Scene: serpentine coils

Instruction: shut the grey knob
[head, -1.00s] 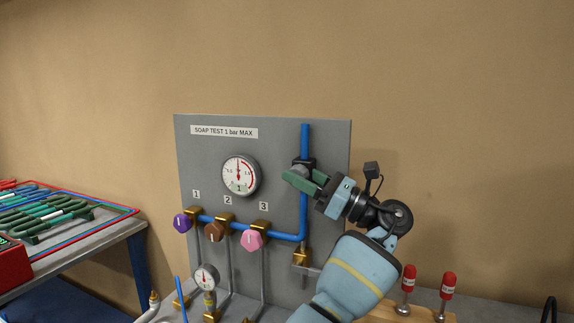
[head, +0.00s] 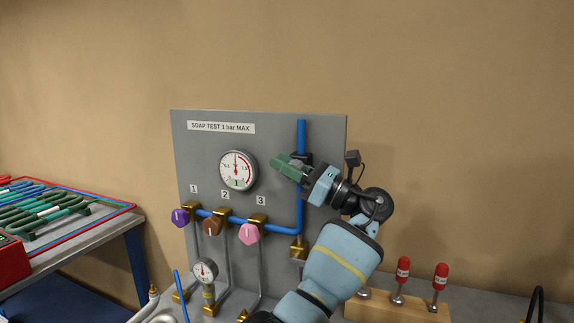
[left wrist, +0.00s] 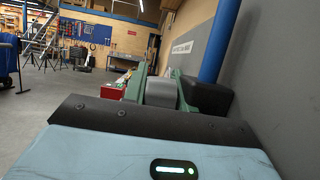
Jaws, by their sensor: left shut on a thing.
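The grey knob (left wrist: 161,92) shows in the left wrist view between the two green fingers of my left gripper (left wrist: 160,88), beside the blue pipe (left wrist: 219,40). In the head view my left gripper (head: 287,168) is at the upper right of the grey panel (head: 325,135), shut on the knob, with its fingers tilted. There the fingers hide most or all of the knob; its black valve body (head: 303,158) shows behind them on the blue pipe. I cannot read the knob's marking. My right gripper is not in view.
Purple (head: 180,217), brown (head: 213,226) and pink (head: 249,234) knobs sit lower left on the panel, below a round gauge (head: 238,170). Two red-topped fittings (head: 402,268) stand in a wooden block at the right. A table with coils (head: 45,215) is at the left.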

